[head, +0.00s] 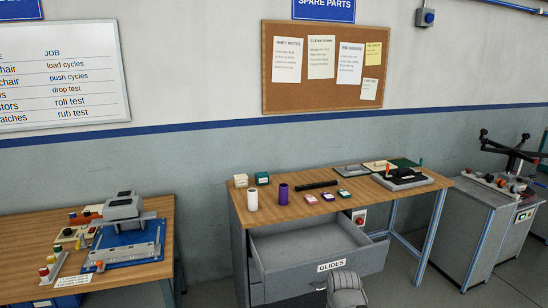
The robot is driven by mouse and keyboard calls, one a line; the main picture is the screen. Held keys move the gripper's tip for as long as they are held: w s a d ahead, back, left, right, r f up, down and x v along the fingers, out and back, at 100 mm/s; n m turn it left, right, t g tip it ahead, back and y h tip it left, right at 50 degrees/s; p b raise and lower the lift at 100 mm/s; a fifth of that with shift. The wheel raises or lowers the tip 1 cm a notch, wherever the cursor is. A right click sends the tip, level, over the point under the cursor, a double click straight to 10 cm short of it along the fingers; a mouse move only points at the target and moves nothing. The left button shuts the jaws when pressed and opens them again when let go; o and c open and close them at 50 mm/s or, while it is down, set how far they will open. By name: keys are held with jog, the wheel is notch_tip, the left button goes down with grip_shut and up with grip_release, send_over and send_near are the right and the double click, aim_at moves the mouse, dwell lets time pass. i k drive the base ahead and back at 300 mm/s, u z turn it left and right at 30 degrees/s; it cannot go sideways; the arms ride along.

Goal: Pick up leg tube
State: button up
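A dark elongated piece (316,185), which looks like the leg tube, lies on its side on the middle wooden bench (262,218). A purple cylinder (283,194) and a white cylinder (252,200) stand upright to its left. I cannot be certain which of these is the leg tube. My gripper (328,289) is at the bottom of the head view, in front of the drawer labelled GLIDES and well below the bench top. Its rounded grey body (346,290) shows, but its fingers are too small and hidden to read.
The grey drawer (324,267) under the bench stands pulled out. Small boxes (262,178) sit behind the cylinders, and small cartons (327,197) lie near the dark piece. A dark fixture (403,179) occupies the bench's right end. Another bench (130,277) with a blue-based machine stands left.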

aim_at(305, 187)
jog(key=k, duration=0.65)
jog(key=z, duration=0.45)
jog(key=i, duration=2.25)
jog(key=u, duration=0.6)
